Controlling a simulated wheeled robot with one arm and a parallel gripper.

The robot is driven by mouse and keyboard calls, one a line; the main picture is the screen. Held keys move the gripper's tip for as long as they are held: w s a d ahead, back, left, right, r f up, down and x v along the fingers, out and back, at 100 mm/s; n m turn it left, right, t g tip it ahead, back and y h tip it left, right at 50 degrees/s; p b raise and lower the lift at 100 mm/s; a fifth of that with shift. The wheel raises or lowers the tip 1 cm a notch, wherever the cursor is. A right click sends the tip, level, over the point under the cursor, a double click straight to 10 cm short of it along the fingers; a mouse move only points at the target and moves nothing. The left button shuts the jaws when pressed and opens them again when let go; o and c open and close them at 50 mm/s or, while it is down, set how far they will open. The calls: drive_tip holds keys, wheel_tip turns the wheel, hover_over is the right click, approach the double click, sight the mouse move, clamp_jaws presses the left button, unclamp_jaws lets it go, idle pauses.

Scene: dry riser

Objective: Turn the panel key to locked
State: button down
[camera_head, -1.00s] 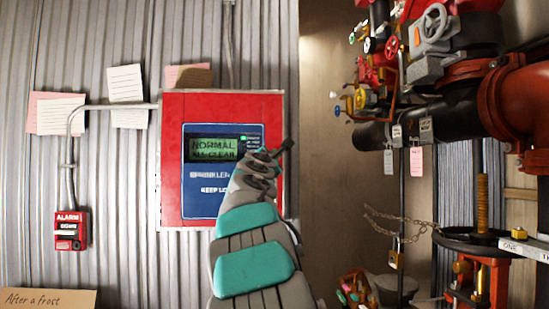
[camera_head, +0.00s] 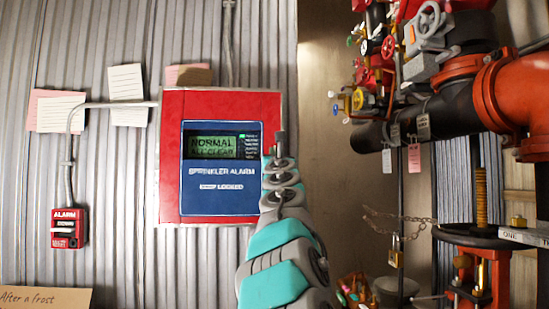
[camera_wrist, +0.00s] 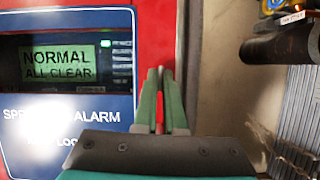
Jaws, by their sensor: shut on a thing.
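The red alarm panel (camera_head: 172,150) hangs on the corrugated wall. Its blue face (camera_head: 222,205) has a green screen (camera_head: 213,147) reading "NORMAL ALL CLEAR", and a green light is lit beside the screen. My gripper (camera_head: 280,140) is at the panel's right edge, seen from behind. In the wrist view my gripper (camera_wrist: 160,85) has its fingers close together, shut on a narrow red piece (camera_wrist: 159,115), probably the panel key. Only a sliver of it shows, so its turn position cannot be told. No keyhole is visible.
A red alarm box (camera_head: 69,228) with conduit is on the wall at left. Paper notes (camera_head: 126,95) hang above. Red and black pipes (camera_head: 455,115) with valves, and a chain with a padlock (camera_head: 396,252), crowd the right side. A beige wall strip (camera_head: 325,60) is clear.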

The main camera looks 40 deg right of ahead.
drive_tip(key=shift+n+y, duration=0.3)
drive_tip(key=shift+n, duration=0.5)
drive_tip(key=c, duration=1)
unclamp_jaws()
drive_tip(key=shift+t, duration=0.3)
drive_tip(key=b+v, duration=0.5)
drive_tip(key=v, duration=0.3)
drive_tip(key=shift+b, duration=0.4)
drive_tip(key=shift+d+r, duration=0.1)
